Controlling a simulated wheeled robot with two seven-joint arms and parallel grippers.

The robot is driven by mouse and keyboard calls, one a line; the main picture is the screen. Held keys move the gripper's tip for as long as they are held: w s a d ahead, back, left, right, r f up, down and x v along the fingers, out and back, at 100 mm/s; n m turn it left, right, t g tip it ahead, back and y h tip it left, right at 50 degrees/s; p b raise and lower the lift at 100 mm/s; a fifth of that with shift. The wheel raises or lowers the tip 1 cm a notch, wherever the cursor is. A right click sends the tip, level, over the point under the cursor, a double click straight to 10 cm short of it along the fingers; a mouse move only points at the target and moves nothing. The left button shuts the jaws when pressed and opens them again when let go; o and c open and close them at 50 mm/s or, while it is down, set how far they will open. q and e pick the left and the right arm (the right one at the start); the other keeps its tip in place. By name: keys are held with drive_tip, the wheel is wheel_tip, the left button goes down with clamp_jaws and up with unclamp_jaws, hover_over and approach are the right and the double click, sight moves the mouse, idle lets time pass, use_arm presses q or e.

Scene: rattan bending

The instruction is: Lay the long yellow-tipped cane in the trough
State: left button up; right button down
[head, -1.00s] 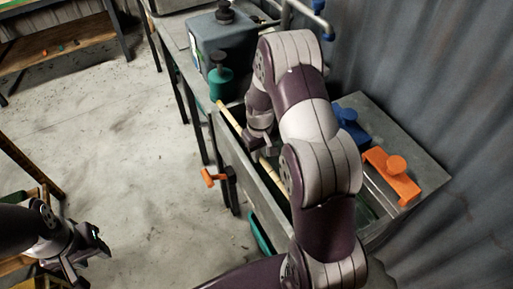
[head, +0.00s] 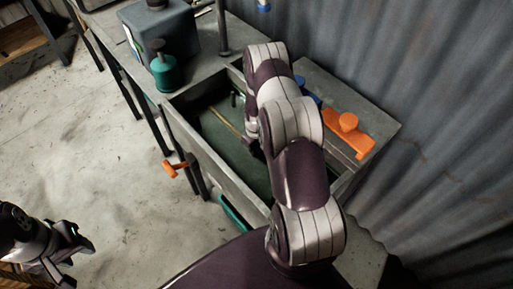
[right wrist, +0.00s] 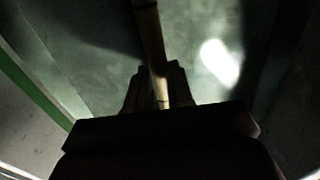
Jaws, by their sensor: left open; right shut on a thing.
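The cane (head: 226,121) is a thin tan rod, seen inside the grey trough (head: 213,163), slanting over its dark green interior. Its near part is hidden behind my right arm, and I cannot make out a yellow tip. My right gripper (head: 254,150) is low inside the trough and mostly hidden by its own arm. In the right wrist view, the cane (right wrist: 149,40) runs up from between the fingers of my right gripper (right wrist: 158,95), which is shut on it. I cannot tell whether the cane touches the trough floor. My left gripper (head: 80,256) is open and empty, far left of the trough.
An orange clamp (head: 348,132) and a blue one (head: 307,92) sit on the trough's right side. An orange-handled valve (head: 175,168) sticks out on the left. Open floor lies left.

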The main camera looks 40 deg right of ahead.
drive_tip(key=shift+f, duration=0.15)
drive_tip(key=shift+f+b, duration=0.55)
drive_tip(key=shift+b, duration=0.05)
drive_tip(key=c, duration=1)
unclamp_jaws()
drive_tip(key=shift+r, duration=0.15)
